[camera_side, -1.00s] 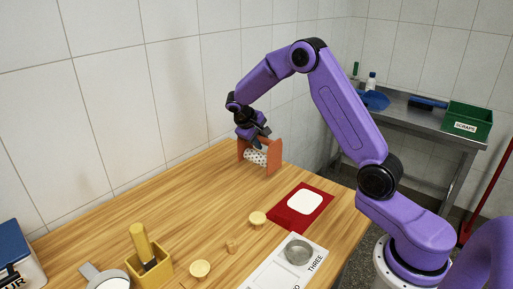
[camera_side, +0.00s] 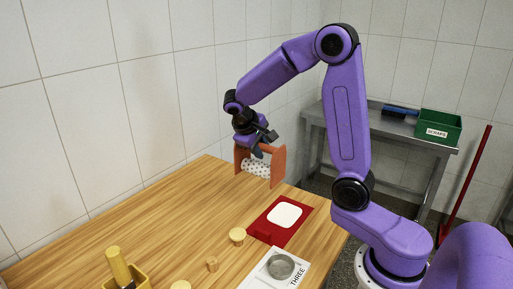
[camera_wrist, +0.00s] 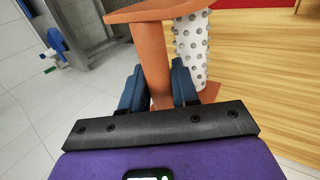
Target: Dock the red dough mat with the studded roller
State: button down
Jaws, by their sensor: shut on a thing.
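The studded roller (camera_side: 257,168) is a white dotted cylinder in an orange frame with two end plates. My gripper (camera_side: 262,148) is shut on the frame's orange bar, beside the roller, and appears to hold it a little above the table's far edge. The wrist view shows both blue fingers (camera_wrist: 158,90) on either side of the bar, with the studded cylinder (camera_wrist: 191,45) just right of them. The red dough mat (camera_side: 261,231) lies flat on the table, nearer and to the right, bearing a white dough sheet (camera_side: 285,215). Its edge shows in the wrist view (camera_wrist: 255,3).
Wooden discs (camera_side: 238,235) and a small block (camera_side: 212,264) lie left of the mat. A yellow-handled tool (camera_side: 118,266) stands front left. A steel bench and green box (camera_side: 438,127) are behind.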

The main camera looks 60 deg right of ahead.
dwell(0.5)
jog(key=shift+s+a+f, duration=0.2)
jog(key=shift+s+a, duration=0.1)
jog(key=s+a+f, duration=0.3)
jog(key=s+f, duration=0.1)
jog(key=s, duration=0.4)
jog(key=shift+a, duration=0.15)
notch_tip(320, 180, down, 6)
dwell(0.9)
jog(key=shift+f, duration=0.95)
dwell(1.0)
jog(key=shift+d+r, duration=0.1)
jog(key=shift+d, duration=1.4)
